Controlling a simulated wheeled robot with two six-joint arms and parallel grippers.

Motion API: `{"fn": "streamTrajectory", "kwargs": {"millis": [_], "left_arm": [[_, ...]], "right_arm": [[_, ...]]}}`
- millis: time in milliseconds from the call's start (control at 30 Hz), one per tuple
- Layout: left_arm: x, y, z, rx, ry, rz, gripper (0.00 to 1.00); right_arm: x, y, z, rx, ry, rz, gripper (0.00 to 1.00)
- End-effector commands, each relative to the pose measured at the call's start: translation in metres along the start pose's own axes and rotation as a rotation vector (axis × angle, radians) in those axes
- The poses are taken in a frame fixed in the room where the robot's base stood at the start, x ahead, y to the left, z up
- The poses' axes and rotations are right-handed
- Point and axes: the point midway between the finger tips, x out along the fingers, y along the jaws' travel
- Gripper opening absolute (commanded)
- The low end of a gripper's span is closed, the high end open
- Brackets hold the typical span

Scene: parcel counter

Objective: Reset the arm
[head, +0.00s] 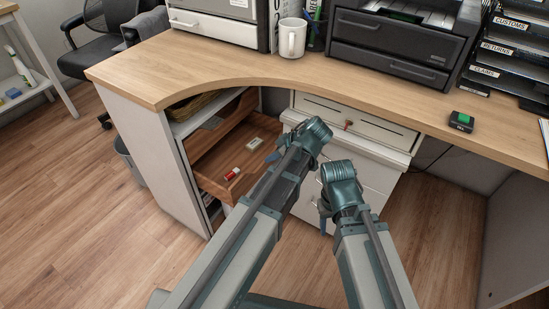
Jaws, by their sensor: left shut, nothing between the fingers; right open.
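My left arm reaches up from the bottom centre, and its wrist bends over in front of the drawers. The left gripper (273,156) is small in view, shut and empty, beside the open wooden drawer (209,188). My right arm stands to its right with its wrist bent down. The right gripper (323,222) points down in front of the white cabinet, open and empty, partly hidden by its own wrist. Both grippers are below the counter top, close to each other.
The open drawer holds a red and white tube (233,174) and a small pale box (255,143). The wooden counter (215,64) curves above. On it are a mug (292,38), a black printer (397,45) and a green-topped device (462,121).

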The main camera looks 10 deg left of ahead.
Motion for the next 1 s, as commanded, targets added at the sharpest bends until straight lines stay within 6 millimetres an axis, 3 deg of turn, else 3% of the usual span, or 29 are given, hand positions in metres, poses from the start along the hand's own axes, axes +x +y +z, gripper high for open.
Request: {"fn": "streamTrajectory", "kwargs": {"millis": [300,433,700,1000], "left_arm": [[0.0,-0.001,-0.001,0.002,-0.001,0.0,0.0],[0.005,-0.011,0.001,0.069,-0.038,-0.006,0.0],[0.025,-0.07,0.02,0.549,-0.304,0.068,0.0],[0.026,-0.102,0.038,0.917,-0.466,0.261,0.0]], "right_arm": [[-0.001,0.0,0.0,-0.001,0.0,0.0,0.5],[-0.001,0.0,0.0,-0.001,0.0,0.0,0.5],[-0.001,0.0,0.0,0.0,0.0,0.0,0.5],[-0.001,0.0,0.0,0.0,0.0,0.0,0.5]]}}
